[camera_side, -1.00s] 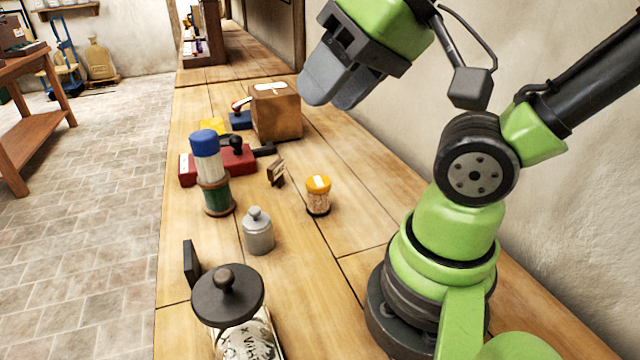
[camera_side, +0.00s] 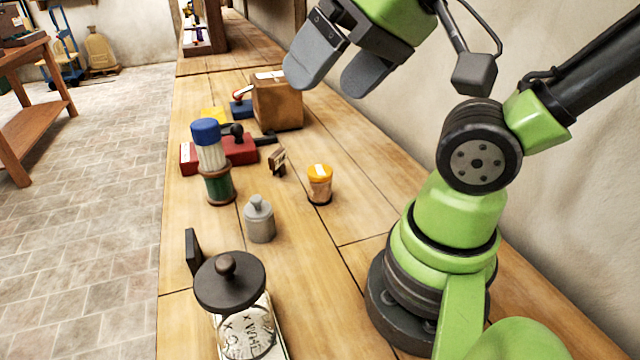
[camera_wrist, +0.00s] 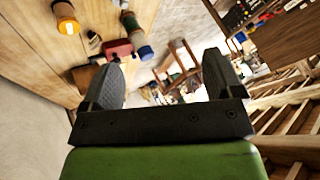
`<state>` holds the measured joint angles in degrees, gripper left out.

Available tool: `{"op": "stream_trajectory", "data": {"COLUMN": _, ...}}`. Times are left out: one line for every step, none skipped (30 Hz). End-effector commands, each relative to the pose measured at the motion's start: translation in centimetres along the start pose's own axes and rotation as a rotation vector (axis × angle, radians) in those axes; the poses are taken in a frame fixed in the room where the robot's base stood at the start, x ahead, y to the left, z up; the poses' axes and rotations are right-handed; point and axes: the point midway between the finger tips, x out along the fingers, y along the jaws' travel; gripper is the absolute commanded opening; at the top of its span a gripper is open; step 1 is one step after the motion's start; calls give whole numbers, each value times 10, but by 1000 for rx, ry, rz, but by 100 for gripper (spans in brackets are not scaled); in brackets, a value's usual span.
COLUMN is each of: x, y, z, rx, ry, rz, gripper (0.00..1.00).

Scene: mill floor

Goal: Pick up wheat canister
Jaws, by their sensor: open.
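A small clear canister with an orange lid (camera_side: 320,183) and grain-like contents stands upright on the wooden bench, in the middle of the side view. Its orange lid also shows at the upper left of the wrist view (camera_wrist: 68,25). I cannot read its label. My gripper (camera_side: 330,82) is open and empty, high above the bench and well apart from the canister. Its two fingers are spread in the wrist view (camera_wrist: 165,78), with nothing between them.
Near the canister stand a grey metal weight (camera_side: 259,220), a green spool with a blue-capped white container (camera_side: 208,150), and a small wooden stand (camera_side: 277,160). A dark-lidded glass jar (camera_side: 231,283) is in front. A brown box (camera_side: 277,103) stands behind.

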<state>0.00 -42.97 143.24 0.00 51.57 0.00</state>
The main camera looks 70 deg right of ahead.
Motion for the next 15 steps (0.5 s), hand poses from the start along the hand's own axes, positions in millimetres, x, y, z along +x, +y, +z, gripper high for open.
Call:
{"op": "stream_trajectory", "data": {"x": 0, "y": 0, "z": 0, "rx": 0, "ry": 0, "rz": 0, "gripper": 86}}
{"op": "stream_trajectory", "data": {"x": 0, "y": 0, "z": 0, "rx": 0, "ry": 0, "rz": 0, "gripper": 86}}
{"op": "stream_trajectory", "data": {"x": 0, "y": 0, "z": 0, "rx": 0, "ry": 0, "rz": 0, "gripper": 86}}
{"op": "stream_trajectory", "data": {"x": 0, "y": 0, "z": 0, "rx": 0, "ry": 0, "rz": 0, "gripper": 86}}
{"op": "stream_trajectory", "data": {"x": 0, "y": 0, "z": 0, "rx": 0, "ry": 0, "rz": 0, "gripper": 86}}
{"op": "stream_trajectory", "data": {"x": 0, "y": 0, "z": 0, "rx": 1, "ry": -1, "rz": 1, "gripper": 86}}
{"op": "stream_trajectory", "data": {"x": 1, "y": 0, "z": -1, "rx": 3, "ry": -2, "rz": 4, "gripper": 86}}
{"op": "stream_trajectory", "data": {"x": 2, "y": 1, "z": -3, "rx": 8, "ry": -5, "rz": 10, "gripper": 86}}
{"op": "stream_trajectory", "data": {"x": 4, "y": 2, "z": -6, "rx": 17, "ry": -11, "rz": 22, "gripper": 86}}
{"op": "stream_trajectory", "data": {"x": 6, "y": 3, "z": -9, "rx": 26, "ry": -17, "rz": 34, "gripper": 86}}
{"op": "stream_trajectory", "data": {"x": 9, "y": 6, "z": -13, "rx": 38, "ry": -25, "rz": 50, "gripper": 86}}
{"op": "stream_trajectory", "data": {"x": 15, "y": 9, "z": -20, "rx": 57, "ry": -37, "rz": 75, "gripper": 86}}
{"op": "stream_trajectory", "data": {"x": 20, "y": 12, "z": -25, "rx": 74, "ry": -49, "rz": 98, "gripper": 86}}
{"op": "stream_trajectory", "data": {"x": 25, "y": 16, "z": -32, "rx": 93, "ry": -61, "rz": 121, "gripper": 86}}
{"op": "stream_trajectory", "data": {"x": 34, "y": 23, "z": -40, "rx": 120, "ry": -79, "rz": 155, "gripper": 86}}
